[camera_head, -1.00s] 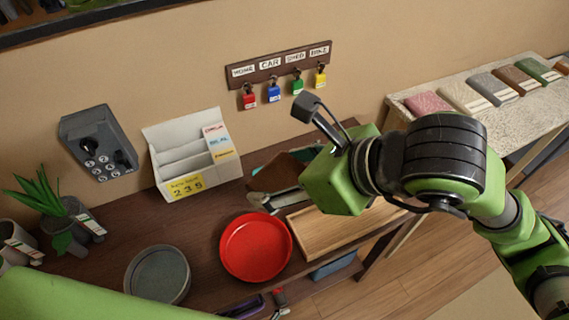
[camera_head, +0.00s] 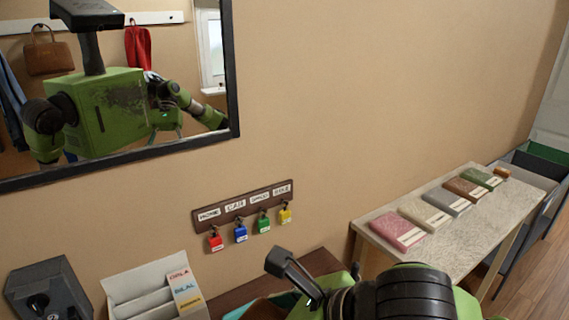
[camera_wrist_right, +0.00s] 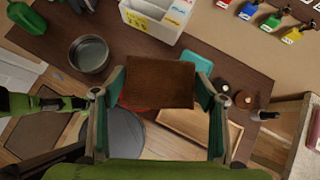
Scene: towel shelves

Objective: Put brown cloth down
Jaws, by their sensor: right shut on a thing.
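A folded brown cloth (camera_wrist_right: 158,82) is held between the two fingers of my right gripper (camera_wrist_right: 160,105) in the wrist view, above the dark wooden table (camera_wrist_right: 110,25). The fingers press on its left and right sides. In the head view my right arm is at the bottom edge, and its gripper is mostly hidden or cut off. Another brown folded cloth (camera_head: 465,188) lies in a row on the pale bench (camera_head: 470,225) at the right. My left gripper is not clearly visible in either view.
Pink (camera_head: 397,228), cream (camera_head: 424,211), grey (camera_head: 447,200) and green (camera_head: 481,177) cloths share the bench. Below the held cloth are a wooden tray (camera_wrist_right: 202,130) and a mostly hidden red tray. A grey round dish (camera_wrist_right: 89,53) and white organizer (camera_wrist_right: 152,18) stand nearby.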

